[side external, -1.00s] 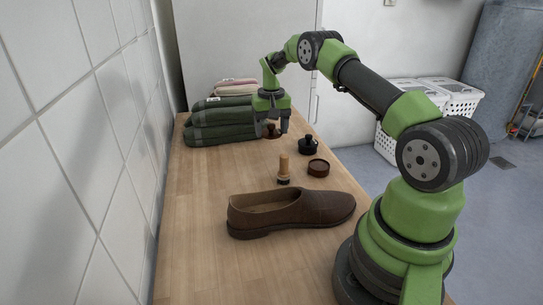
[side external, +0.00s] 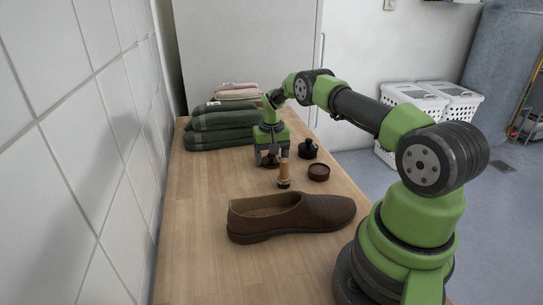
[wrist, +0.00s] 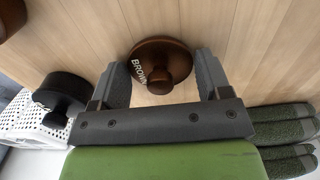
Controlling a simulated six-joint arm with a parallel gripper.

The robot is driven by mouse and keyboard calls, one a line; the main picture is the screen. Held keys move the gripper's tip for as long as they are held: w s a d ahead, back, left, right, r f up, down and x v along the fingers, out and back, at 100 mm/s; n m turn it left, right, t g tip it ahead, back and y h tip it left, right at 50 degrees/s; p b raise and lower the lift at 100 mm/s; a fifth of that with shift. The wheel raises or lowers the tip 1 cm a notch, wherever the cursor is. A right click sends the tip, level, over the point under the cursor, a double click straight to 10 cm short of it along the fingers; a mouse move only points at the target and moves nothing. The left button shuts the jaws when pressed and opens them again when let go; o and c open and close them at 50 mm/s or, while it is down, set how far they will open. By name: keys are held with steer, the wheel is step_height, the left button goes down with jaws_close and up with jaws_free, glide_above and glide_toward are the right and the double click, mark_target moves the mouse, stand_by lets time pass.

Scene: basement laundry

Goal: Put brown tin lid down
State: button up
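The brown tin lid (side external: 271,161) is a dark brown disc with a round knob. In the wrist view the lid (wrist: 160,52) shows its knob and pale lettering reading "BROW…", partly cut off. My gripper (side external: 270,158) points down at the wooden worktop, and its two fingers (wrist: 164,75) sit at opposite sides of the lid's rim, closed on it. The lid is low at the worktop; I cannot tell whether it touches. The open brown tin (side external: 319,172) stands to the right of the lid in the side view.
A black tin with a knobbed lid (side external: 307,149) is to the right. A brown shoe (side external: 300,214) lies in front. Folded green towels (side external: 220,125) are behind left. The worktop (side external: 205,190) is clear at left.

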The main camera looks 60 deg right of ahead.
steer(key=shift+o, duration=1.4)
step_height(320, 180, up, 12)
steer(key=s+a+r+n+t, duration=0.2)
steer(key=s+a+r+t, duration=0.15)
steer(key=a+r, duration=1.3)
steer(key=s+a+r+n+t, duration=0.1)
steer(key=s+a, duration=0.2)
steer(key=s, duration=0.3)
steer(key=s+a+n+t+y, duration=0.1)
steer(key=s+a, duration=0.3)
steer(key=s, duration=0.2)
steer(key=s+a+r+n+t+y, duration=0.1)
steer(key=s+a, duration=0.2)
steer(key=s, duration=0.4)
steer(key=shift+a+r+t, duration=0.25)
steer(key=shift+r+t, duration=0.05)
steer(key=shift+t, duration=0.05)
